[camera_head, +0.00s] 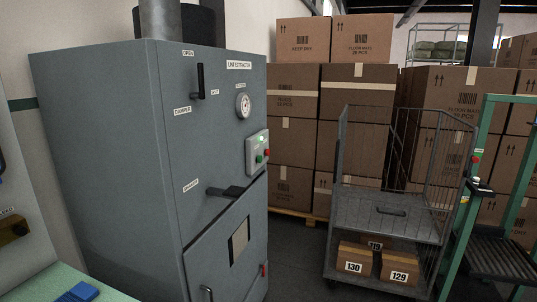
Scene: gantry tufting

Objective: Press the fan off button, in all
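The grey lint extractor cabinet (110,150) stands at the left. On its front face is a small pale control box (251,151). The box carries a red button (267,153) on its right side, a green button (260,159) to the left of it, and a small lit green lamp or display above. I cannot read any label on the buttons, so the red one being fan off is not shown by text. My gripper is not in view, and nothing touches the box.
The cabinet also has a damper lever (200,81), a round gauge (243,106), a dark shaker handle (224,191) and a lower door (226,246). A wire cage trolley (388,212) with numbered cartons stands right, before stacked boxes (293,140). A green frame (477,190) is far right.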

